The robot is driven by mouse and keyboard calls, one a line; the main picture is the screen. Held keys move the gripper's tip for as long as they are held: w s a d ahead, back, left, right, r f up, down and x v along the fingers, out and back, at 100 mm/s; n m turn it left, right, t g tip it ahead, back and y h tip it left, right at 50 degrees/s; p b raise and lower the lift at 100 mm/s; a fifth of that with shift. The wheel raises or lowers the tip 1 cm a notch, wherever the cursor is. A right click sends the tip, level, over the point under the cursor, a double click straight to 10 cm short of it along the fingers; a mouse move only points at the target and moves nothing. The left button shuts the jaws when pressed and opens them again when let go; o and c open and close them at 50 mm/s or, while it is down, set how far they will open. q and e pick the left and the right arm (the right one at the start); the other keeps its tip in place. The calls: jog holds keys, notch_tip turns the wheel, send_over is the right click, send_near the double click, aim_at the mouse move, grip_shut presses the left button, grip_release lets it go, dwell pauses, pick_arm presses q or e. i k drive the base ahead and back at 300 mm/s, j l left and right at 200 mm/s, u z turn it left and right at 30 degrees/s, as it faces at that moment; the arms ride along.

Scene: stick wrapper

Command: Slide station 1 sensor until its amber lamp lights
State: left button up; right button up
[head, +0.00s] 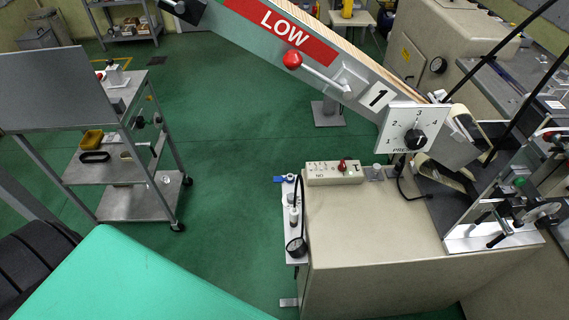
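A red-knobbed lever (292,60) sits on the chute's side. A narrow metal plate (291,262) on the cabinet's left side carries a small upright cylindrical part (293,215), a black cable and a black round knob (296,247). I cannot tell whether this part is the station 1 sensor. I cannot make out a lit amber lamp. Neither of my grippers is in view.
A beige cabinet (380,235) stands at the right, with a switch box (334,172) on top and a numbered dial (415,137) above. A metal trolley (130,205) stands left. A teal surface (130,285) fills the lower left. Green floor (225,150) between is mostly clear.

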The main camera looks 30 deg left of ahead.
aim_at(510, 207)
jog(key=u, duration=0.35)
jog(key=z, duration=1.25)
